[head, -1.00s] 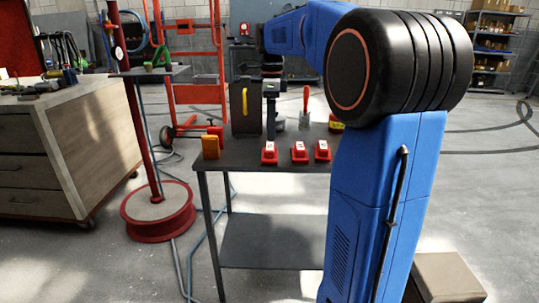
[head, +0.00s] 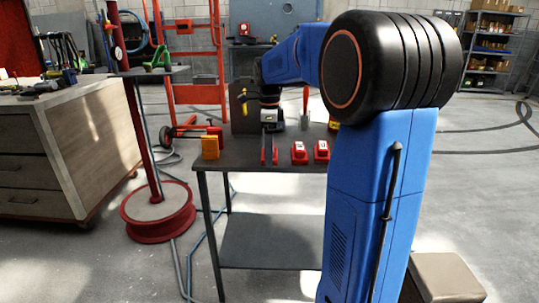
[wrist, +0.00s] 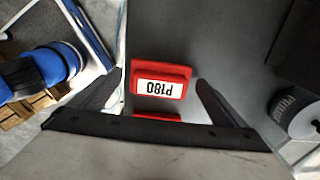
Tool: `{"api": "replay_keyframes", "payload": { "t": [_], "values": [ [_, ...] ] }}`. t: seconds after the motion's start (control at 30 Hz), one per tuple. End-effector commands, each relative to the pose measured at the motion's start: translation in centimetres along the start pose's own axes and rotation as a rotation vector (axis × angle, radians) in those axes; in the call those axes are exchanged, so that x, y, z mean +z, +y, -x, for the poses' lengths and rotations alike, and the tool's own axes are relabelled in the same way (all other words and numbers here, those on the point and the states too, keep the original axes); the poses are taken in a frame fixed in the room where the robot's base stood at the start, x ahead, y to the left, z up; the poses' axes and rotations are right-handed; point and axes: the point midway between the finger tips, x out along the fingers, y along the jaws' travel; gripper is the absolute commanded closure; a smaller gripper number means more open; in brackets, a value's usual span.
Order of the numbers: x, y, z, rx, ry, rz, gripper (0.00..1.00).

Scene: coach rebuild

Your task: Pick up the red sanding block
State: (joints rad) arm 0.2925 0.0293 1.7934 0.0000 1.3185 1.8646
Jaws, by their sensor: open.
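Three red sanding blocks with white labels sit in a row along the front of the dark table (head: 237,160). In the head view, two show clearly, the middle block (head: 299,153) and the right block (head: 321,151); the leftmost is largely hidden by my gripper (head: 269,156). In the wrist view a red sanding block (wrist: 160,68) labelled P180 lies between the two spread fingers of my gripper (wrist: 160,78), with gaps on both sides. My gripper is open and empty. A second red piece (wrist: 157,116) is mostly covered by the gripper's crossbar.
An orange block (head: 210,146) stands at the table's left corner. A dark case (head: 238,110), a red-handled tool (head: 306,108) and a yellow item (head: 334,125) are at the back. A red-based stand (head: 158,216) and wooden cabinet (head: 60,150) are left.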

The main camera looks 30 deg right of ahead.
Motion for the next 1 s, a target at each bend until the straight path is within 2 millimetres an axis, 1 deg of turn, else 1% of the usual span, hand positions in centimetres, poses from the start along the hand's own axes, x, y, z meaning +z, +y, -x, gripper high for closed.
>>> {"api": "replay_keyframes", "payload": {
  "t": [0.1, 0.13, 0.17, 0.2, 0.27, 0.3, 0.33, 0.57, 0.67, 0.77, 1.0],
  "values": [
    [0.0, 0.0, 0.0, 0.000, 0.000, 0.000, 0.04],
    [0.0, 0.0, 0.0, 0.000, 0.000, 0.000, 0.06],
    [0.0, 0.0, 0.0, 0.000, 0.000, 0.000, 0.13],
    [0.0, 0.0, 0.0, 0.000, 0.000, 0.000, 0.23],
    [0.0, 0.0, 0.0, 0.000, 0.000, 0.000, 0.37],
    [0.0, 0.0, 0.0, 0.000, 0.000, 0.000, 0.47],
    [0.0, 0.0, 0.0, 0.000, 0.000, 0.000, 0.52],
    [0.0, 0.0, 0.1, 0.000, 0.000, 0.000, 0.52],
    [0.0, 0.0, 0.5, 0.000, 0.000, 0.000, 0.52],
    [0.0, 0.0, 1.6, -0.003, -0.001, 0.000, 0.52],
    [0.0, 0.0, 6.0, -0.003, -0.001, 0.000, 0.52]
  ]
}}
